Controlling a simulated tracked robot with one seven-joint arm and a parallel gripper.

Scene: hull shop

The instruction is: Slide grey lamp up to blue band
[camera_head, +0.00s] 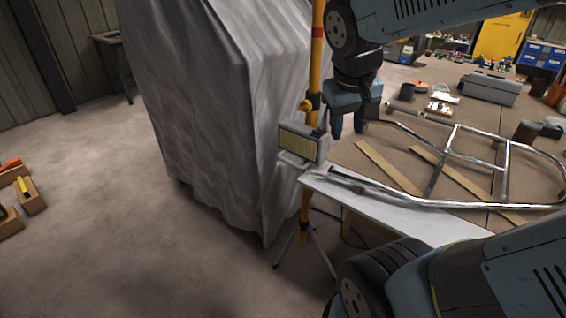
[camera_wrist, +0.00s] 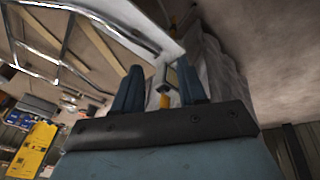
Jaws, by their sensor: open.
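The grey lamp (camera_head: 302,143), with a pale yellowish face, sits on a yellow pole (camera_head: 316,62) beside the table corner. An orange-yellow clamp knob (camera_head: 305,105) is on the pole just above the lamp. My gripper (camera_head: 347,130) is open and empty, fingers pointing down, just right of the pole and lamp. In the wrist view the lamp (camera_wrist: 171,77) and a piece of the yellow pole (camera_wrist: 165,100) show between the two spread fingers (camera_wrist: 160,75). I cannot make out a blue band on the pole; its top is cut off by the frame.
A grey sheet-covered block (camera_head: 215,110) stands close behind the pole at left. Open floor (camera_head: 110,220) lies at left.

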